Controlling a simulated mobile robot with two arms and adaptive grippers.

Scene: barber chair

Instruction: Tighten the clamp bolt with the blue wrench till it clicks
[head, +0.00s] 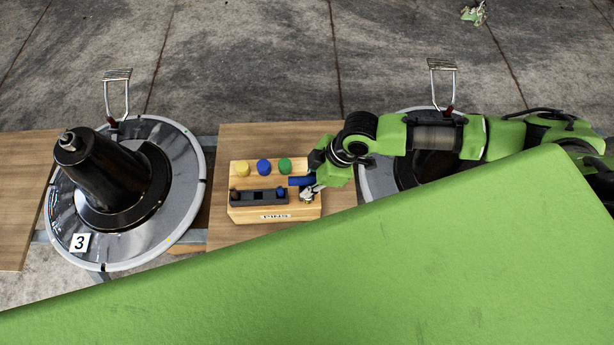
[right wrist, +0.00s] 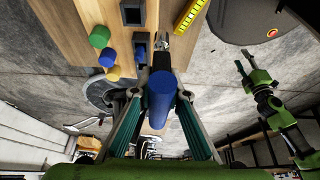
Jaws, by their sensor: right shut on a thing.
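My right gripper (head: 312,182) reaches in from the right over the wooden tool block (head: 240,214). It is shut on the blue wrench (head: 299,181). In the right wrist view the wrench's blue handle (right wrist: 160,98) lies between the two fingers. A small shiny metal part shows just past the handle, near the block; I cannot tell whether it touches the block. A left arm gripper (right wrist: 243,66) shows small at the right of the right wrist view; its jaws are unclear. I cannot pick out the clamp bolt with certainty.
Yellow, blue and green knobs (head: 263,166) stand on the block beside a black slotted strip (head: 258,197). A round base (head: 184,218) marked 3 carries a tilted black column (head: 108,175) at left. Another base is partly behind my right arm. The lower head view is blocked.

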